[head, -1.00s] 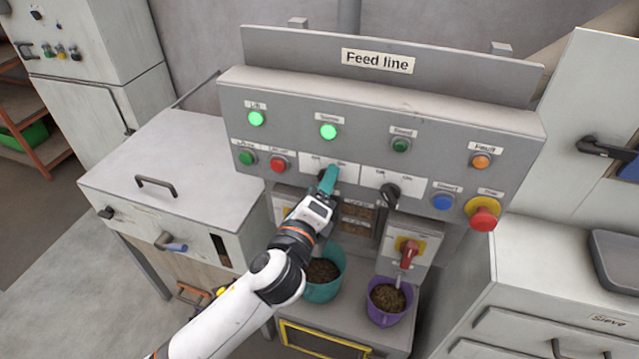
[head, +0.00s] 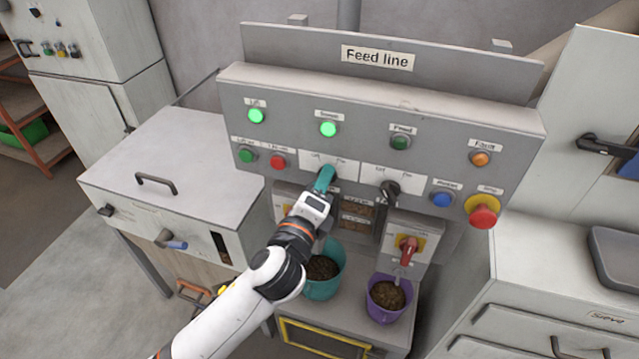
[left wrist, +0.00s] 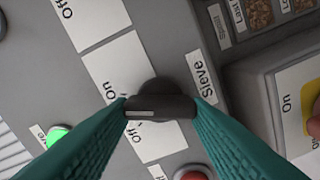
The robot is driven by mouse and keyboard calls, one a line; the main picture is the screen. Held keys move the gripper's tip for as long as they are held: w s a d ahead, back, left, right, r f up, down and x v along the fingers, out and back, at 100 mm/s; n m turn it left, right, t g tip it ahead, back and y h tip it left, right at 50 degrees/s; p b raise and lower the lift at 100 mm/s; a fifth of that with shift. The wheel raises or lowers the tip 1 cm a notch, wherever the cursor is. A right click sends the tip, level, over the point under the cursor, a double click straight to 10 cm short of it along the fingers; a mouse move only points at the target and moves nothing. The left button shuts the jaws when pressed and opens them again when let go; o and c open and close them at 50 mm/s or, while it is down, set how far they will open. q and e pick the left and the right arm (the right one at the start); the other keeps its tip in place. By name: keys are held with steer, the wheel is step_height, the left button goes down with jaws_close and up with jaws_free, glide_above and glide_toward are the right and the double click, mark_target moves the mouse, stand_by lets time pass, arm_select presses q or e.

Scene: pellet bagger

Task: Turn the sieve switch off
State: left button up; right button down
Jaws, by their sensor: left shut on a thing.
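The sieve switch is a black rotary knob with a white line. It shows in the left wrist view (left wrist: 160,103) beside a label reading Sieve (left wrist: 203,78), on a white plate marked Off and On. My left gripper (head: 325,180) has its teal fingers shut on this knob, one on each side; the fingers mostly hide it in the head view. The white Off/On plate (head: 343,167) shows above the fingers. The green lamp above the switch (head: 328,129) is lit. My right gripper is not in view.
A second black knob (head: 389,190) sits to the right on the panel, with a blue button (head: 442,201) and a red mushroom button (head: 483,213) beyond. A red rotary handle (head: 407,249) is below. Teal (head: 333,284) and purple (head: 388,310) buckets of pellets stand beneath.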

arm_select(q)
steer(key=n, duration=1)
steer(key=shift+f+n, duration=0.3)
stand_by(0.4)
steer(key=o, duration=1)
steer(key=b+v, duration=0.3)
steer(key=v, duration=0.9)
steer(key=shift+r, duration=0.1)
